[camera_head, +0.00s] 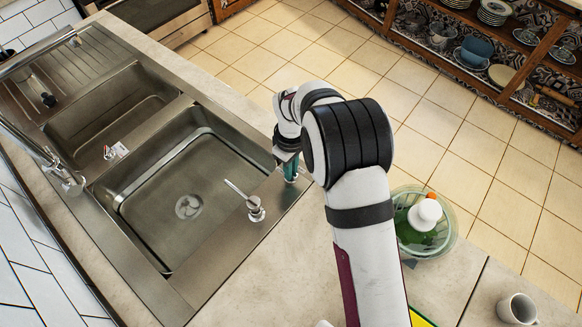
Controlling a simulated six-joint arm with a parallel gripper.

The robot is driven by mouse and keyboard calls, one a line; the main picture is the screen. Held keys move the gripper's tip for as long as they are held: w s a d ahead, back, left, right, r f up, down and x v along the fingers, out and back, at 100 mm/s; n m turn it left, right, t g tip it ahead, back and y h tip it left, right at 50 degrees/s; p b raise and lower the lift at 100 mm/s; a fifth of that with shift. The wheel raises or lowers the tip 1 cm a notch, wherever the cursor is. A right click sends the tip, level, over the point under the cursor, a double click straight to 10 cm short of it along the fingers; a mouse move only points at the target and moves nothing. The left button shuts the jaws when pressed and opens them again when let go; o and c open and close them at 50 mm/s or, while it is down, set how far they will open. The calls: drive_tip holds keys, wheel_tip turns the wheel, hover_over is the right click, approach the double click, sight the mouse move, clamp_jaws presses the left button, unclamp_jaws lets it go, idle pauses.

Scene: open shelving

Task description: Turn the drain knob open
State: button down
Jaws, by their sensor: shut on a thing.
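My gripper (290,168) points down at the right rim of the steel sink (235,251), beside the large basin. Its teal fingertips are shut close to the rim, on what appears to be the drain knob. The knob itself is hidden by the fingers and my wrist, so I cannot tell which way it is turned. The drain (188,207) shows as a round strainer in the floor of the large basin. The basin looks empty of water.
A soap dispenser (256,209) with a long spout stands on the rim close to my gripper. The faucet (62,172) is at the left.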

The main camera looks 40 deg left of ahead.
drive_tip(key=shift+m, duration=0.3)
drive_tip(key=m, duration=0.3)
drive_tip(key=shift+m, duration=0.4)
drive_tip(key=m, duration=0.9)
drive_tip(key=shift+m, duration=2.2)
drive_tip(key=c, duration=0.9)
unclamp_jaws()
